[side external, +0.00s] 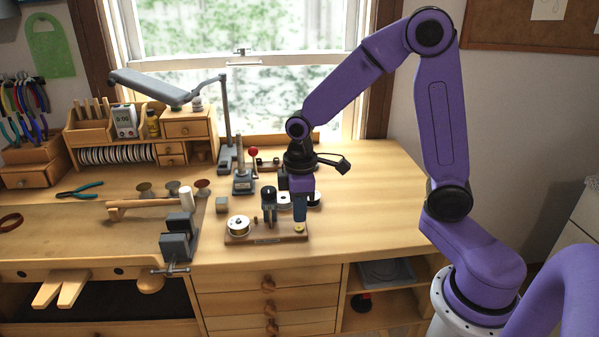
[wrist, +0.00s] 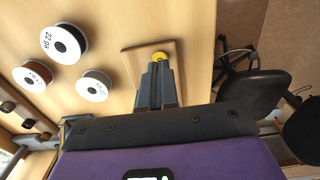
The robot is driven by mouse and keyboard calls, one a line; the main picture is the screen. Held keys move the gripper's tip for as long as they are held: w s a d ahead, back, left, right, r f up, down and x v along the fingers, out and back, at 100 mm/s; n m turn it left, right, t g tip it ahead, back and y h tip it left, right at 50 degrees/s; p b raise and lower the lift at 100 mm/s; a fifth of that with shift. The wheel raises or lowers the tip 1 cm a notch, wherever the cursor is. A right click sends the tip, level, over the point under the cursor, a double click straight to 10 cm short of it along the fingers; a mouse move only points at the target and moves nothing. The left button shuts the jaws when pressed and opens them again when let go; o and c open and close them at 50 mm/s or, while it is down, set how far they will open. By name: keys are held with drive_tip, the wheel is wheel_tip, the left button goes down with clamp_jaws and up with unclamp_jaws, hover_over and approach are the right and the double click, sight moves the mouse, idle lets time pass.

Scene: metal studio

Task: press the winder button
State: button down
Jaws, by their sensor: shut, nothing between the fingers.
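The winder is a wooden base (side external: 262,238) near the front edge of the bench, with a white spool (side external: 238,226) at its left end and a dark upright (side external: 269,203) in the middle. Its round yellow button (side external: 299,229) is at the right end. My gripper (side external: 299,218) points down with its fingers together and empty, just above the button; the side view cannot settle whether they touch. In the wrist view the yellow button (wrist: 160,57) shows just past the tips of my gripper (wrist: 159,68), partly hidden by them.
Labelled wire spools (wrist: 63,43) lie on the bench beside the winder. A grey vise (side external: 178,242) and a mallet (side external: 150,203) are to the left. A red-knobbed lever tool (side external: 243,180) stands behind. The bench top (side external: 375,205) to the right is clear.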

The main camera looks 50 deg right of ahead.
sight(300, 228)
wheel_tip(300, 228, up, 11)
drive_tip(key=shift+r, duration=0.15)
idle(0.4)
drive_tip(key=s+a+f+n, duration=0.1)
drive_tip(key=s+f, duration=0.2)
drive_tip(key=s, duration=0.8)
drive_tip(key=s+a+f+n, duration=0.1)
drive_tip(key=s+f+n, duration=0.1)
drive_tip(key=s, duration=0.9)
drive_tip(key=shift+f+n, duration=0.3)
drive_tip(key=shift+f, duration=0.3)
